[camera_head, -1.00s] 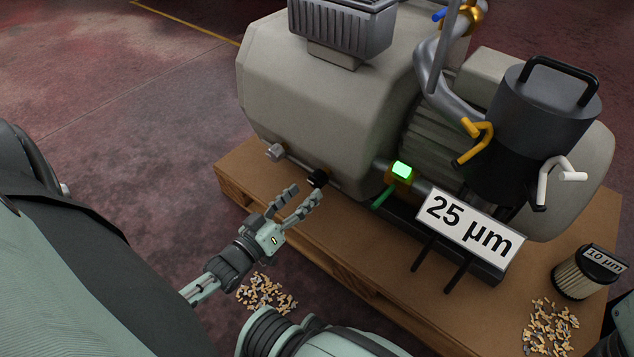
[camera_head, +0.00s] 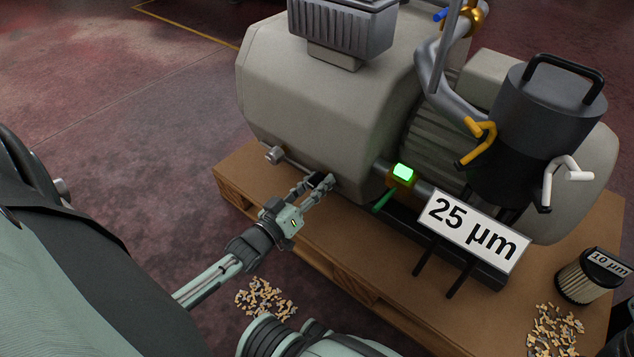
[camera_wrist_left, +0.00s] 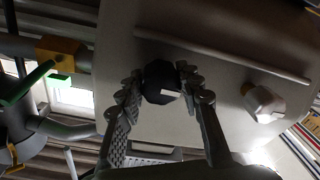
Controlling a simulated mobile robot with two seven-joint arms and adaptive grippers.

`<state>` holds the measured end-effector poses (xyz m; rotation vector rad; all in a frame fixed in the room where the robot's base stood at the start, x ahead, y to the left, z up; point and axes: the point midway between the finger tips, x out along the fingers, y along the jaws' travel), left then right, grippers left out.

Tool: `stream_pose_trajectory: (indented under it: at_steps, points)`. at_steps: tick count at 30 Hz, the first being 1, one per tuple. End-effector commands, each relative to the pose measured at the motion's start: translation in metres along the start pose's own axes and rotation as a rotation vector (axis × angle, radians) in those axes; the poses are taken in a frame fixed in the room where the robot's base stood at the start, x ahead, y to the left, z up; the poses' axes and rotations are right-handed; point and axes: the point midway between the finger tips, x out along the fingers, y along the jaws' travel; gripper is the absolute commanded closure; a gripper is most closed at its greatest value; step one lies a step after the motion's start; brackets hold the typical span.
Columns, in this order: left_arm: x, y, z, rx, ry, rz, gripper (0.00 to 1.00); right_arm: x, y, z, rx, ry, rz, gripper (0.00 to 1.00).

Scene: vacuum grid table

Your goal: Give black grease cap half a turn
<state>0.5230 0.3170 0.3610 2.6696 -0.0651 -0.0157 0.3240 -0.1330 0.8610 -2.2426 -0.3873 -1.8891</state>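The black grease cap (camera_wrist_left: 160,78) is a dark faceted knob with a small white mark, on the lower side of the grey pump housing (camera_head: 300,100). My left gripper (camera_head: 319,184) has one finger on each side of it. In the left wrist view, the fingertips (camera_wrist_left: 161,84) appear to touch the cap on both sides, so the gripper looks shut on it. In the head view the cap (camera_head: 320,181) is mostly hidden by the fingers. My right gripper is not in view.
A silver cap (camera_head: 274,155) sits left of the black one, and also shows in the wrist view (camera_wrist_left: 264,103). A green-lit yellow fitting (camera_head: 403,174) and a 25 µm sign (camera_head: 474,232) are to the right. The wooden pallet (camera_head: 240,178) lies below.

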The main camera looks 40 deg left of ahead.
Motion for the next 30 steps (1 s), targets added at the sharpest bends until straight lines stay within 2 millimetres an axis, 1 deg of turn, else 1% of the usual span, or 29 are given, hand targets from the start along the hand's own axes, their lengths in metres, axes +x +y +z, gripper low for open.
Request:
stream_pose_trajectory:
  at_steps: [1, 4, 11, 14, 17, 23, 25, 30]
  points:
    - [0.000, 0.000, 0.000, 0.000, 0.000, 0.000, 0.82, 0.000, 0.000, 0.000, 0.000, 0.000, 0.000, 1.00]
    - [0.000, 0.000, 0.000, 0.000, 0.000, 0.000, 0.94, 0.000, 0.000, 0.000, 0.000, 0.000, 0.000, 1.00]
    - [0.000, 0.000, -0.001, 0.018, 0.001, 0.000, 0.94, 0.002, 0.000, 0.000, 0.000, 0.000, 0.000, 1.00]
    - [0.000, 0.001, -0.001, 0.051, 0.001, 0.000, 0.94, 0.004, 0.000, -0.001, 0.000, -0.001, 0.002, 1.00]
    - [0.000, 0.001, -0.002, 0.100, 0.002, 0.000, 0.94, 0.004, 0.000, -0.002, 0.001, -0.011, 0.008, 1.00]
    - [0.000, 0.001, -0.002, 0.252, 0.005, 0.001, 0.94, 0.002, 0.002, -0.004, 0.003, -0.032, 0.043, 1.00]
    - [0.000, 0.001, -0.002, 0.316, 0.008, 0.002, 0.94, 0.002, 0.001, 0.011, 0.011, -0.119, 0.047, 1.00]
    - [0.000, 0.001, -0.002, 0.479, 0.012, 0.005, 0.94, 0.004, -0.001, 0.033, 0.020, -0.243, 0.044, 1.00]
